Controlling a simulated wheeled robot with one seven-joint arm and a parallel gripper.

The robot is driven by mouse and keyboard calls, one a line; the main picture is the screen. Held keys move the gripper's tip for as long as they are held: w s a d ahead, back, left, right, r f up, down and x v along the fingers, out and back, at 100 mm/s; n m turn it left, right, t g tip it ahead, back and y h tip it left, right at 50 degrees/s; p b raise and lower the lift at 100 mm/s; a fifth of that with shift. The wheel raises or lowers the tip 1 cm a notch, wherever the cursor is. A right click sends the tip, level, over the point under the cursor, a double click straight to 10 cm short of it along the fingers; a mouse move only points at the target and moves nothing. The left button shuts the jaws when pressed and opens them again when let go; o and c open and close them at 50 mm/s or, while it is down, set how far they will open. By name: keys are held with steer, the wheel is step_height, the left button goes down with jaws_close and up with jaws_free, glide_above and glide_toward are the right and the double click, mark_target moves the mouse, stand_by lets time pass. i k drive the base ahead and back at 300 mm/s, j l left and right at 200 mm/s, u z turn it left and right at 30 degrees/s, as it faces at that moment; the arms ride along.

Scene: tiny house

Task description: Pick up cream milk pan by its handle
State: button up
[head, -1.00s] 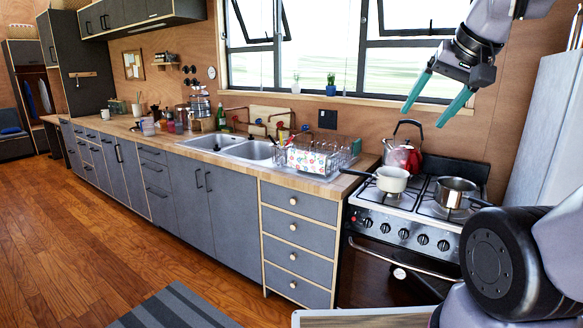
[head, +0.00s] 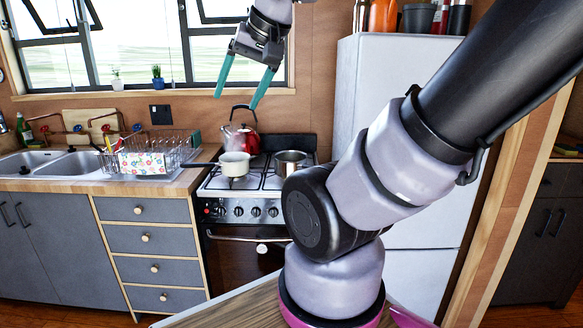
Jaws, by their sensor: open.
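The cream milk pan (head: 234,165) stands on the front left part of the stove top (head: 242,182) in the head view. Its dark handle (head: 201,164) points left, over the edge of the wooden counter. My gripper (head: 236,104) hangs high in front of the window, above the stove in the picture. Its two teal fingers are spread apart, point down and hold nothing. The gripper appears well above the pan and apart from it.
A red kettle (head: 241,139) stands behind the pan, and a steel pot (head: 291,163) stands to its right. A dish rack (head: 163,152) is on the counter (head: 110,186) to the left. A white fridge (head: 362,95) stands right of the stove.

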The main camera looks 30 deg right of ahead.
mark_target(242, 168)
steer(key=i+j+z, duration=0.35)
steer(key=j, duration=0.3)
steer(key=i+j+z, duration=0.2)
steer(key=i+j, duration=0.1)
steer(key=j, duration=0.05)
